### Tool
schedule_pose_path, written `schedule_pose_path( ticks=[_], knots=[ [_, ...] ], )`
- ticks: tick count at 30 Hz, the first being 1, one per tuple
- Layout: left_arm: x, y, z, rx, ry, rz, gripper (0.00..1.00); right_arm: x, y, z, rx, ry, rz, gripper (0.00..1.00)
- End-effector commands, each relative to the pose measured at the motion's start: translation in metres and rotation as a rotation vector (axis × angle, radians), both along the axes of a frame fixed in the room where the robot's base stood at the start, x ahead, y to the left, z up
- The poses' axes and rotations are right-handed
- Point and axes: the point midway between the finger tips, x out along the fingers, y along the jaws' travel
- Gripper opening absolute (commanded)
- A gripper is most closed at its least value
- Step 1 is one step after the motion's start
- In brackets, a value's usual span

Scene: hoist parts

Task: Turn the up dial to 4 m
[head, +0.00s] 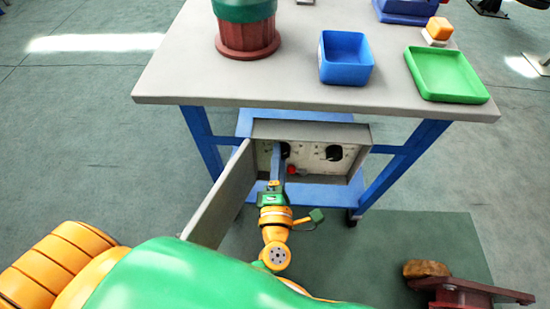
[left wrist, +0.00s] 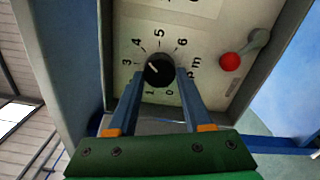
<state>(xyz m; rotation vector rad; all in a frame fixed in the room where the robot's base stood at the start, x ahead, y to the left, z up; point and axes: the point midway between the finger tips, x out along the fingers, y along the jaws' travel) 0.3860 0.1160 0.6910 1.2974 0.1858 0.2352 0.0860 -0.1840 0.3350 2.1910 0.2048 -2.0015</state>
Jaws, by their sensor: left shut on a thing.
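The black dial (left wrist: 160,70) in the left wrist view sits on a pale panel, ringed by numbers from 0 to 6 and an "m". Its white mark points up and left, roughly between 3 and 4; the exact reading is hard to tell. My left gripper (left wrist: 162,82) has its two blue fingers on either side of the dial, shut on it. In the head view the left gripper (head: 277,160) reaches into the open box at the left dial (head: 285,150), which it partly hides. Another black dial (head: 333,153) is to the right. My right gripper is not in view.
The box (head: 312,131) is under the table (head: 285,92), its door (head: 222,195) open to the left. A red-knobbed lever (left wrist: 230,62) is close to the dial. Blue table legs (head: 405,160) flank the box. A rusty part (head: 465,290) stands at lower right.

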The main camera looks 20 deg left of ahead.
Motion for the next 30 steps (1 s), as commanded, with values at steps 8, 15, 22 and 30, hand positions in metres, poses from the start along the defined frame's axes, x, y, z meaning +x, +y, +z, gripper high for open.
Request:
schedule_pose_path(
  ticks=[8,15,22,30],
  knots=[
    [0.0017,-0.0001,0.0053,-0.022,-0.019,0.001,0.00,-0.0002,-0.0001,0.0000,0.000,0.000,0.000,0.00],
    [0.0019,0.0001,0.0063,-0.021,-0.022,0.001,0.00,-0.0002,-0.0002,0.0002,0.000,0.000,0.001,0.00],
    [0.0014,0.0002,0.0048,-0.021,-0.018,0.001,0.80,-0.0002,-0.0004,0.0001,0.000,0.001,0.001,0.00],
    [-0.0047,-0.0013,0.0022,-0.020,-0.012,0.001,0.80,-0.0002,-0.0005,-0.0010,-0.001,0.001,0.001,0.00]
  ],
)
